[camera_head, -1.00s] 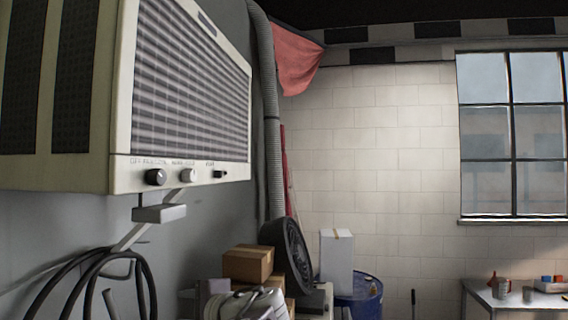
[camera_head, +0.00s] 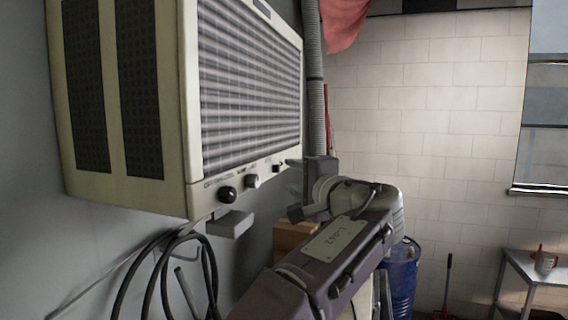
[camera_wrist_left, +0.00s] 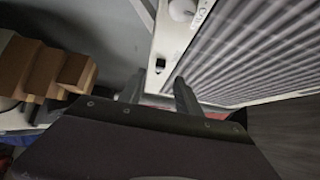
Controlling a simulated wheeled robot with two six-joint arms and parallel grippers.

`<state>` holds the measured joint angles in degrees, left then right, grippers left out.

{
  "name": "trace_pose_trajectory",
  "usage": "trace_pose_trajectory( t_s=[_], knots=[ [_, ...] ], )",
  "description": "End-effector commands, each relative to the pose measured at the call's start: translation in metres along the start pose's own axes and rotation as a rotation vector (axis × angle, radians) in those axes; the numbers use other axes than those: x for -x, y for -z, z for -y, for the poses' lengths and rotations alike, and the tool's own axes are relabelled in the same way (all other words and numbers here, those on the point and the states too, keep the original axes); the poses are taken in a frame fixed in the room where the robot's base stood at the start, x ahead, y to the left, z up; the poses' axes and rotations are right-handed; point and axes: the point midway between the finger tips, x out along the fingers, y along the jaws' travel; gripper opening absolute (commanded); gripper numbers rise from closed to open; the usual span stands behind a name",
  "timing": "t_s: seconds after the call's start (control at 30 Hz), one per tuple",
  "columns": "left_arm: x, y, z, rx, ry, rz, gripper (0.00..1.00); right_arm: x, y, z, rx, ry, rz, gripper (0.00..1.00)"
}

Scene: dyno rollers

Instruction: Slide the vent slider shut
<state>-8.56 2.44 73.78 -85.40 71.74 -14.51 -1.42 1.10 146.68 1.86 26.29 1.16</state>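The cream air unit (camera_head: 190,130) hangs on the grey wall at the left of the head view. In the left wrist view the slider (camera_wrist_left: 160,64) stands out dark on the pale strip, just beyond my left gripper (camera_wrist_left: 159,84). The two fingers are apart with nothing between them. In the head view my left gripper (camera_head: 291,163) is close to the strip's right end; contact cannot be told. My right gripper is not in view.
Black hoses (camera_head: 170,265) hang below the unit, near a small grey bracket (camera_head: 230,224). A ribbed duct (camera_head: 316,90) runs up behind my arm. Cardboard boxes (camera_wrist_left: 40,70) stand below. A blue drum (camera_head: 401,275) and a table (camera_head: 535,266) are farther right.

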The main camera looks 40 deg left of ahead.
Motion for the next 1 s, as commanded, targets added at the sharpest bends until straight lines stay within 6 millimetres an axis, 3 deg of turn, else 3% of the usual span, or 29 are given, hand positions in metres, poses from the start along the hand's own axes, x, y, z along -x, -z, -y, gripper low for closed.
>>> trace_pose_trajectory(
  t_s=[0.03, 0.23, 0.6, 0.73, 0.77, 1.0],
  knots=[
    [-0.012, -0.002, 0.007, -0.002, -0.002, 0.006, 0.40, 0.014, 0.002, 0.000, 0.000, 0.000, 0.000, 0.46],
    [-0.046, -0.001, 0.005, -0.003, -0.001, 0.003, 0.40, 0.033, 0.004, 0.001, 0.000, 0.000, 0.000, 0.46],
    [-0.056, 0.000, 0.000, 0.000, -0.001, -0.001, 0.40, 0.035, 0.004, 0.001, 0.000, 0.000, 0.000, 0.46],
    [-0.056, 0.000, 0.000, 0.000, -0.001, -0.001, 0.04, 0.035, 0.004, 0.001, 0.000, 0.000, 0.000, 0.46],
    [-0.056, 0.000, 0.000, 0.000, -0.001, -0.001, 0.00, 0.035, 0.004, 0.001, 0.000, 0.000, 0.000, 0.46],
    [-0.056, 0.000, 0.000, 0.000, -0.001, 0.000, 0.00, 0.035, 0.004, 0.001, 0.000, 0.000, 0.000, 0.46]
  ],
)
